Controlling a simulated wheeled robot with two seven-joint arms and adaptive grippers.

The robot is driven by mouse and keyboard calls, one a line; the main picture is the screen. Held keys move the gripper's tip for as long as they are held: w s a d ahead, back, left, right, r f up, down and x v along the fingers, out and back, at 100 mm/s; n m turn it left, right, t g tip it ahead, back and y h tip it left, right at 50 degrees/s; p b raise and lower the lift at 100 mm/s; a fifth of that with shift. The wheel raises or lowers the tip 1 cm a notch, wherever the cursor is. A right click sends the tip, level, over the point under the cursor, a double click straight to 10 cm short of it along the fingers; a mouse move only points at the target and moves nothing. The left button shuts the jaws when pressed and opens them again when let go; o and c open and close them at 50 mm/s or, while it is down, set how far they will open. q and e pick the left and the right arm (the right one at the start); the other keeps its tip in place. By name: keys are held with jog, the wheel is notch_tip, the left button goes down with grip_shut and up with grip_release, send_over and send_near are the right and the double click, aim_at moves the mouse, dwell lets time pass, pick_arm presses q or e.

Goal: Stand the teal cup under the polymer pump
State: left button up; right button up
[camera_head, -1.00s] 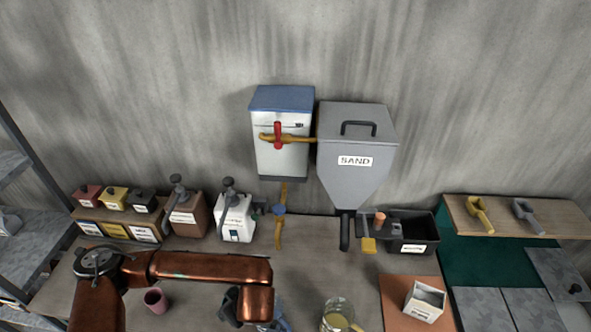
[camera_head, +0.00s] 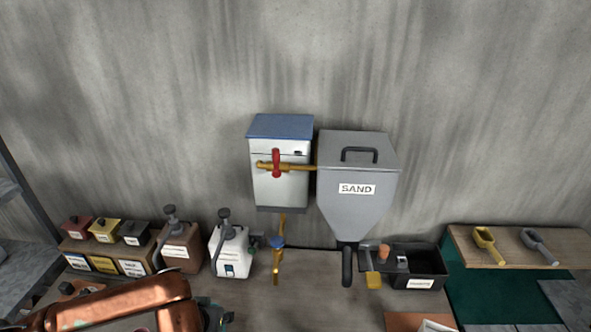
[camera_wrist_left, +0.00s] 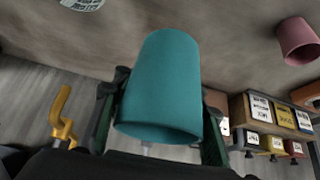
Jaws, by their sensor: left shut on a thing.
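The teal cup (camera_wrist_left: 160,85) fills the middle of the left wrist view, tilted in that picture with its wide rim towards me. My left gripper (camera_wrist_left: 165,105) is shut on it, one dark finger on each side. In the head view my left arm reaches in at the lower left, and its gripper is mostly cut off by the bottom edge. Two pump-topped jugs stand at the back of the bench: a brown one (camera_head: 181,247) and a white one (camera_head: 231,250). Their labels are too small to read, so I cannot tell which is the polymer pump. My right gripper is not in view.
A brass tap (camera_head: 278,262) hangs right of the white jug. A grey SAND hopper (camera_head: 357,188) and a blue-topped white box (camera_head: 281,180) are on the wall. Small labelled boxes (camera_head: 104,250) stand left of the jugs. A pink cup (camera_wrist_left: 298,42) shows in the wrist view.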

pick_arm(q)
jog(key=shift+s+d+f+n+p, duration=0.2)
jog(key=shift+s+f+n+p, duration=0.05)
jog(key=shift+n+p, duration=0.05)
jog(key=s+f+n+g+y+p, duration=0.2)
jog(key=s+n+g+y+p, duration=0.1)
jog(key=n, duration=0.5)
jog(key=s+d+f+n+g+y+p, duration=0.1)
jog(key=s+f+n+g+y+p, duration=0.2)
jog(key=s+n+p, duration=0.2)
jog(key=s+n, duration=0.2)
jog(key=n, duration=0.1)
jog(key=shift+s+d+n+y, duration=0.3)
